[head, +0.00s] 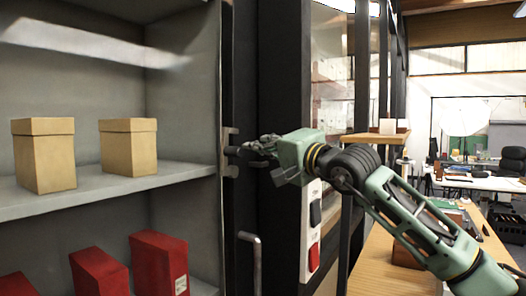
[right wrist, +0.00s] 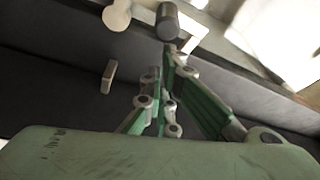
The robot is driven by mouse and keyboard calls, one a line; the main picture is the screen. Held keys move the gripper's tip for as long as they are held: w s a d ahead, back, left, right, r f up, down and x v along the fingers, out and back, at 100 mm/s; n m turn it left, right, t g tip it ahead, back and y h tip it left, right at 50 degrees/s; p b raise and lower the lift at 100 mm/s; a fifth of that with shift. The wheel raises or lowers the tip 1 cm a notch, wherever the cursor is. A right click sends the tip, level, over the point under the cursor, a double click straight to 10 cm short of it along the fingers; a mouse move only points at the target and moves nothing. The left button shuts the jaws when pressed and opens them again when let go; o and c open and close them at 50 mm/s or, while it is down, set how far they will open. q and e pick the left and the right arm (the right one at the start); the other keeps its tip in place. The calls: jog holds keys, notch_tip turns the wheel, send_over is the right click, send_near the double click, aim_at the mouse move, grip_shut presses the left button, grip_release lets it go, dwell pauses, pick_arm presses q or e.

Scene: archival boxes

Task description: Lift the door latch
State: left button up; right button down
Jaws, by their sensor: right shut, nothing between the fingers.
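The open grey cabinet (head: 185,95) fills the left of the head view. A small metal fitting (head: 230,132), which may be the door latch, sits on its dark right edge. A bent metal bar (head: 256,262) shows lower down; I cannot tell which of the two is the latch. My right gripper (head: 247,147) is shut and empty, its fingertips at the fitting; I cannot tell if they touch. In the right wrist view the gripper (right wrist: 167,62) points at a dark cylinder (right wrist: 167,20) beside a paler rounded piece (right wrist: 117,14). My left gripper is not in view.
Two tan boxes (head: 44,155) (head: 128,146) stand on the cabinet shelf (head: 100,192). Several red boxes (head: 159,262) are below. A white switch panel (head: 307,230) with black and red switches is under my right forearm. A wooden bench (head: 372,265) runs along the right.

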jog(key=shift+s+a, duration=0.1)
jog(key=shift+s, duration=0.1)
jog(key=shift+s, duration=0.1)
dwell(0.5)
jog(key=v, duration=1.2)
jog(key=shift+r, duration=0.1)
